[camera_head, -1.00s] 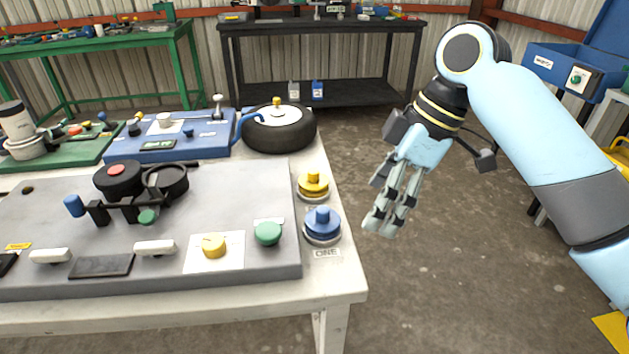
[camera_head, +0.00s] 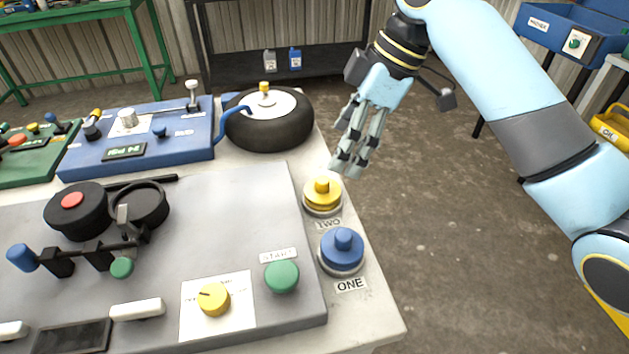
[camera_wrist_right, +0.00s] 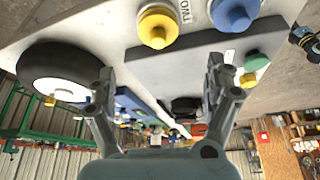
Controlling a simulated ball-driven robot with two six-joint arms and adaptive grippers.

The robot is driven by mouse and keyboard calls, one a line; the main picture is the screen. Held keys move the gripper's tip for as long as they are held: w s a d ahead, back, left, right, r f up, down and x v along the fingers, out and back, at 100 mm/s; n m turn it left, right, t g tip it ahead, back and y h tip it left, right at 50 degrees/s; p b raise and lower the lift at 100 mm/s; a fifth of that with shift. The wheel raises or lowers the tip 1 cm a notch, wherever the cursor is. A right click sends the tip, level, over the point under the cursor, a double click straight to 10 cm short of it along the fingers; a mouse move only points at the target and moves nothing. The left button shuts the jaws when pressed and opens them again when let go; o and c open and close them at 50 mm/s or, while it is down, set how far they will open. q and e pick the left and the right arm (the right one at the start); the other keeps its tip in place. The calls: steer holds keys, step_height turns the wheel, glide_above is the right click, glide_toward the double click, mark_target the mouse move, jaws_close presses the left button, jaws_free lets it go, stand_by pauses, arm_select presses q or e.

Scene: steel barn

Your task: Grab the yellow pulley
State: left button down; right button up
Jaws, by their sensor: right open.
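The yellow pulley (camera_head: 322,193) sits on a round base at the table's right edge, by a label reading TWO. It also shows at the top of the right wrist view (camera_wrist_right: 158,27). A blue pulley (camera_head: 342,248) stands nearer, by the label ONE, and shows in the right wrist view (camera_wrist_right: 235,12). My right gripper (camera_head: 347,170) hangs above and just behind the yellow pulley, apart from it, fingers pointing down. In the right wrist view its fingers (camera_wrist_right: 158,82) are spread with nothing between them. My left gripper is out of view.
A grey panel (camera_head: 240,185) with a green button (camera_head: 282,276) and a yellow knob (camera_head: 214,299) fills the table's left. A black tyre (camera_head: 270,131) and a blue panel (camera_head: 190,148) stand behind. Open floor lies right of the table.

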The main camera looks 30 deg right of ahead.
mark_target(323, 179)
steer(key=x, duration=0.4)
steer(key=shift+s, duration=0.15)
steer(key=shift+a+f, duration=0.1)
steer(key=shift+f, duration=0.15)
steer(key=x, duration=0.5)
steer(key=shift+w+d+b, duration=0.2)
steer(key=shift+w+b, duration=0.05)
steer(key=shift+b, duration=0.15)
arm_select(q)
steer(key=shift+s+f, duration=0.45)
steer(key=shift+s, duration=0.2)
arm_select(e)
steer(key=c, duration=1.4)
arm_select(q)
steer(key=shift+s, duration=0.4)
arm_select(e)
steer(key=shift+o, duration=0.2)
steer(key=shift+r, duration=0.15)
